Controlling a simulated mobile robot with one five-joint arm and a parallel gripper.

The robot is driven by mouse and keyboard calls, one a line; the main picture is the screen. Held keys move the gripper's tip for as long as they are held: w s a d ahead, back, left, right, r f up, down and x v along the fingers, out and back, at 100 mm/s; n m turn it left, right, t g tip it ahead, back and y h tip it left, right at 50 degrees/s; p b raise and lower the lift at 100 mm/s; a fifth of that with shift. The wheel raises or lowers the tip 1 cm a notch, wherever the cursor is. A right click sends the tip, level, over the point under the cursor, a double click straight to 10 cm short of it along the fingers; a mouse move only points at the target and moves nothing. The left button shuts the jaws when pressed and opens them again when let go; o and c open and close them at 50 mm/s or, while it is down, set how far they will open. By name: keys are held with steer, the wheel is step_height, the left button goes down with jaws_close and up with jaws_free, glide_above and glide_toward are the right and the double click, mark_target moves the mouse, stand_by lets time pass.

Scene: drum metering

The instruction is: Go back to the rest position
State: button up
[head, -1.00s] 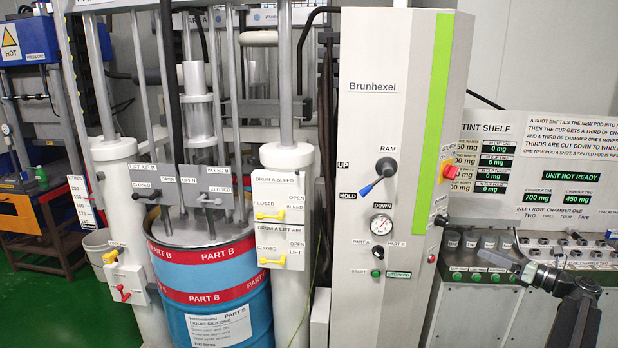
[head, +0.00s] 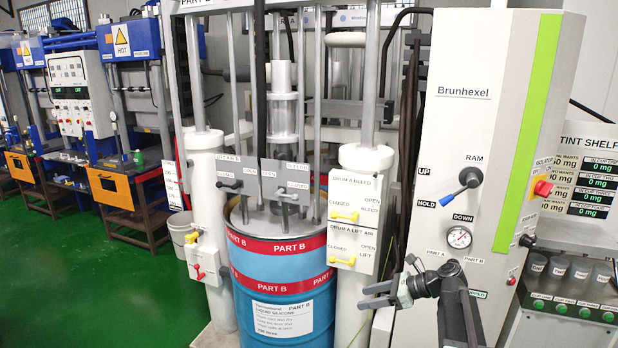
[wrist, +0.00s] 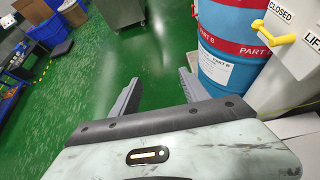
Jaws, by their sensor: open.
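My gripper (head: 378,293) is low in front of the tall grey Brunhexel cabinet (head: 465,130), reaching left toward the front of the blue PART B drum (head: 282,300). Its jaws are open and empty. In the wrist view my gripper (wrist: 158,92) shows two grey fingers spread apart over bare green floor. The drum (wrist: 232,45) is just right of the right finger there. No contact with the drum can be made out.
The drum A bleed and lift-air panel (head: 357,225) with yellow levers is above my gripper. The ram lever (head: 463,186) is on the cabinet. Green floor (head: 110,270) is open at the left.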

steer(key=s+a+f+n+g+h, duration=0.3)
steer(key=s+a+f+n, duration=0.35)
steer(key=a, duration=0.35)
steer(key=s+f+n+g+h, duration=0.1)
steer(key=s+f+n+h, duration=0.3)
steer(key=s+n, duration=0.3)
steer(key=s+d+f+n+h, duration=0.1)
steer(key=d+n+h, duration=0.3)
steer(key=d+n, duration=0.4)
steer(key=shift+s+f+n, duration=0.4)
steer(key=shift+s+n, duration=0.25)
steer(key=shift+s, duration=0.25)
